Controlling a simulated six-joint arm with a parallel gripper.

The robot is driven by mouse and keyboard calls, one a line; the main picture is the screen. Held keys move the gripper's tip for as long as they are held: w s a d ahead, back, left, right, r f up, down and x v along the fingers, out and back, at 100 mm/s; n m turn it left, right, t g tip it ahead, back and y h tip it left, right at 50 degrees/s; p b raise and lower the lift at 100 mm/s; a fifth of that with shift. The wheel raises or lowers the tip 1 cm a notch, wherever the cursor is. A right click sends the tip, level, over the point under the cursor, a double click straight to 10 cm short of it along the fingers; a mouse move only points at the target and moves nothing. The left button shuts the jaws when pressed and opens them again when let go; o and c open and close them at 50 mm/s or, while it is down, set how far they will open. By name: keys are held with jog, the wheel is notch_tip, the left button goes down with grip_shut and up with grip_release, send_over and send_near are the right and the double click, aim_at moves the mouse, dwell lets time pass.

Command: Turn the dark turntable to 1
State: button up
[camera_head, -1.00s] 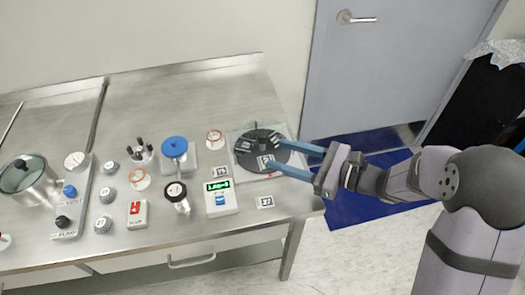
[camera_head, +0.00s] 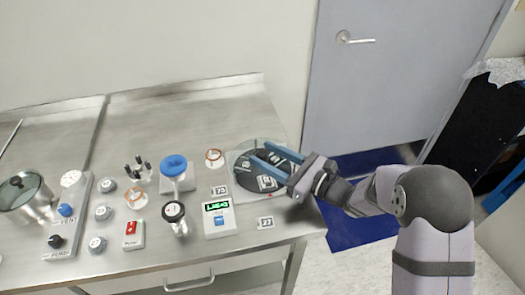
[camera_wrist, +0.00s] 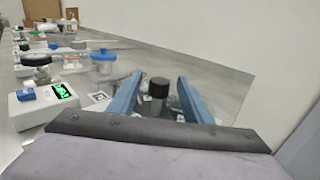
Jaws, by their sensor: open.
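The dark turntable (camera_head: 243,181) is a flat black disc on a clear square plate at the right end of the steel bench. A small tag lies on its top, and pale marks show beside it. In the wrist view a black upright knob (camera_wrist: 159,88) stands between my two blue fingers. My gripper (camera_head: 262,156) is open, its blue fingers reaching over the disc from the right. It also shows in the wrist view (camera_wrist: 159,84), with a gap on each side of the knob. I cannot read a 1 on the turntable, and the fingers hide part of the disc.
Numbered tags (camera_head: 265,222) lie nearby. The bench behind the turntable is clear. A door (camera_head: 385,90) stands beyond the bench's right end.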

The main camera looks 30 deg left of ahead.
jog(key=shift+a, duration=0.9)
grip_shut()
jog(key=shift+w+n+g+b, duration=0.1)
jog(key=shift+n+g+b, duration=0.35)
jog(key=shift+n+g, duration=0.55)
grip_release()
